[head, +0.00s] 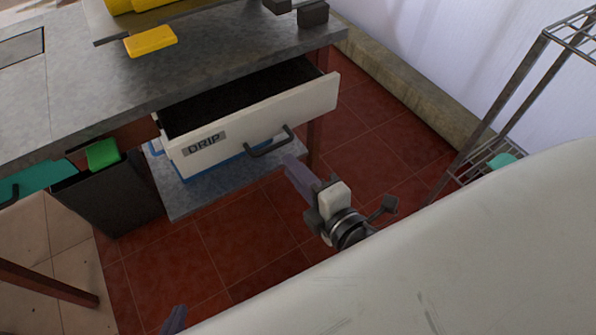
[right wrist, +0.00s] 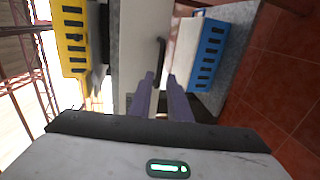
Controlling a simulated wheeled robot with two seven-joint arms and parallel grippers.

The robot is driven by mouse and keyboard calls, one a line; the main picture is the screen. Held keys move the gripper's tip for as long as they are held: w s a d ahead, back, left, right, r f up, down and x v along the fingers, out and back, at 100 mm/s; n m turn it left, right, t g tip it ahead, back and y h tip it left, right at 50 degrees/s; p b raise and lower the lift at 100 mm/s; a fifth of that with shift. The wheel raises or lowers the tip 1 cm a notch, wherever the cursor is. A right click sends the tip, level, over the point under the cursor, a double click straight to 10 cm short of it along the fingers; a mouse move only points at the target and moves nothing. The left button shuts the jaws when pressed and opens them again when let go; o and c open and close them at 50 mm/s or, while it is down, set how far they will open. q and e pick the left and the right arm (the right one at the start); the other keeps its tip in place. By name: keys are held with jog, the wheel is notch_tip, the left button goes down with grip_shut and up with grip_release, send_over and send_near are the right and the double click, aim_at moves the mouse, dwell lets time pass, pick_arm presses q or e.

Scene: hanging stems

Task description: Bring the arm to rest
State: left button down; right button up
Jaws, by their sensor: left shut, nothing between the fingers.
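My right gripper (head: 292,166) is in front of the open drawer, close to its dark handle (head: 268,143). In the right wrist view its two purple fingers (right wrist: 163,82) stand apart with nothing between them. The handle (right wrist: 160,52) shows just beyond the fingertips there, and I cannot tell whether they touch it. My left gripper (head: 175,318) shows only as a purple tip at the bottom edge of the head view. It is shut and empty, and its arm is out of view.
The white drawer labelled DRIP (head: 250,120) juts out below the grey counter (head: 110,75). A yellow block (head: 150,40) lies on the counter. A dark bin (head: 108,195) stands at left, a wire rack (head: 478,160) at right. Red tiled floor (head: 235,235) is open between them.

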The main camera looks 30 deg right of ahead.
jog(key=shift+s+r, duration=0.15)
jog(key=shift+s, duration=0.4)
